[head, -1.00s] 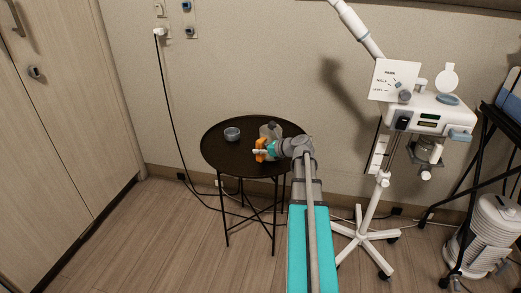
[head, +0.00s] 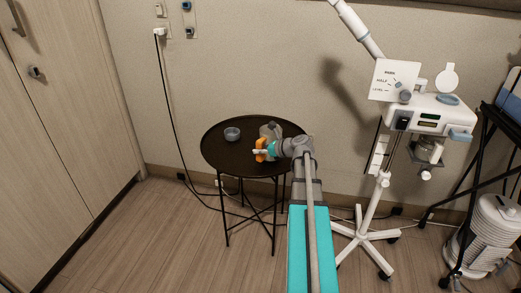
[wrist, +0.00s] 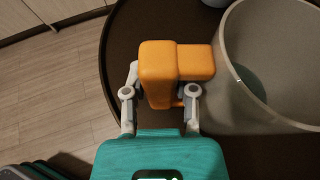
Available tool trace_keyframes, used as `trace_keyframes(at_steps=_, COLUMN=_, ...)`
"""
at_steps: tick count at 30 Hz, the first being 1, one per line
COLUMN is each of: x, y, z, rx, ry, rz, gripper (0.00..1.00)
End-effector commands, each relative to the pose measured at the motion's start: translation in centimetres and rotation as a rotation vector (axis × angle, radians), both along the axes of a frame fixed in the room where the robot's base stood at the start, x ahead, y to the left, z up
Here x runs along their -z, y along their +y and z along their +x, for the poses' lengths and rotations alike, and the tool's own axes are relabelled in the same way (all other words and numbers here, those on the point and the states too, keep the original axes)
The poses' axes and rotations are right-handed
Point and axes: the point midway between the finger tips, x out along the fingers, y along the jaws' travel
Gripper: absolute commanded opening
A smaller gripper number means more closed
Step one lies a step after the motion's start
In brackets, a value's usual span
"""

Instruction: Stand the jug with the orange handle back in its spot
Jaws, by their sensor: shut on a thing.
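The jug (head: 271,130) is greyish and see-through, and stands out over the right part of the round dark table. In the wrist view its wide open rim (wrist: 228,52) fills the right side. Its orange handle (wrist: 175,68) points towards my gripper (wrist: 162,90), whose two fingers lie on either side of it. My gripper (head: 259,152) is shut on this handle. I cannot tell whether the jug's base touches the table. In the head view my gripper and wrist partly hide the jug.
The round dark table (head: 222,157) has a raised rim and thin legs. A small grey-blue bowl (head: 232,134) sits on it, left of the jug. A white wheeled stand with a device (head: 425,115) is at the right. A black cord hangs on the wall behind.

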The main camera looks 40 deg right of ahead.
Motion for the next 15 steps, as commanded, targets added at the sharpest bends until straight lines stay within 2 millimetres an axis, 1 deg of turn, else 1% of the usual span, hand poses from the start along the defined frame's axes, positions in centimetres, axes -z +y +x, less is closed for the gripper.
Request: trace_keyframes(at_steps=15, x=0.46, y=-0.03, z=-0.01, rx=0.001, ry=-0.001, rz=0.0, gripper=0.0)
